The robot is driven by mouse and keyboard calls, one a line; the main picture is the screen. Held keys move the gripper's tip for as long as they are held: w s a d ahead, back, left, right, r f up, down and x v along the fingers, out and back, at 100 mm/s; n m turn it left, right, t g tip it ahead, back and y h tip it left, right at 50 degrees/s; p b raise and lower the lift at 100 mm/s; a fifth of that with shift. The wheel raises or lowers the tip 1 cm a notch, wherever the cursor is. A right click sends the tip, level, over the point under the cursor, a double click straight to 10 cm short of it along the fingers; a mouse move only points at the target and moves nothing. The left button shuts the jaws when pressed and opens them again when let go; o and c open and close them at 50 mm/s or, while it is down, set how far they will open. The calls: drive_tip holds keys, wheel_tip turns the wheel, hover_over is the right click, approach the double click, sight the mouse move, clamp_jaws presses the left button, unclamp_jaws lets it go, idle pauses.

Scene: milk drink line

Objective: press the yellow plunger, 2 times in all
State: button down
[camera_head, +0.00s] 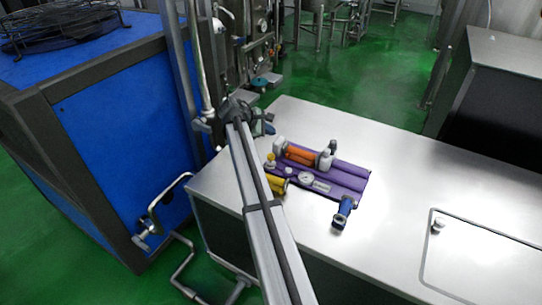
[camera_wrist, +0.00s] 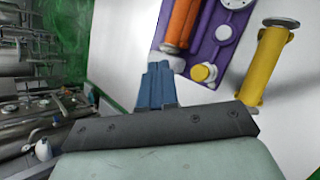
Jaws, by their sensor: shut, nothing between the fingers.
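In the wrist view my gripper (camera_wrist: 158,68) has its blue fingers together and empty. The yellow plunger (camera_wrist: 203,72) is a small round yellow cap on a pale collar, at the end of the purple base (camera_wrist: 222,48). The fingertips show to the left of the cap, apart from it in the picture; their height above it is hard to tell. In the head view the small yellow cap (camera_head: 270,158) shows at the left end of the purple base (camera_head: 350,175), just right of my arm. My fingers are not clear there.
An orange cylinder (camera_wrist: 183,22) lies on the base. A yellow cylinder (camera_wrist: 268,62) lies beside it, partly behind my arm in the head view. A gauge (camera_head: 306,177) and a blue fitting (camera_head: 344,210) are near.

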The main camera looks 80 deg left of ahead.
approach(273, 155)
drive_tip(key=shift+w+a+f, duration=0.35)
drive_tip(key=shift+w+f, duration=0.1)
drive_tip(key=shift+w, duration=0.4)
drive_tip(key=shift+w+a+f, duration=0.4)
drive_tip(key=shift+w, duration=0.45)
drive_tip(key=shift+w+a+f, duration=0.35)
drive_tip(key=shift+w+f, duration=0.1)
drive_tip(key=shift+w, duration=0.35)
drive_tip(key=shift+f, duration=1.5)
idle(1.5)
drive_tip(key=shift+r, duration=1.5)
drive_tip(key=shift+r, duration=0.15)
drive_tip(key=shift+r, duration=2.35)
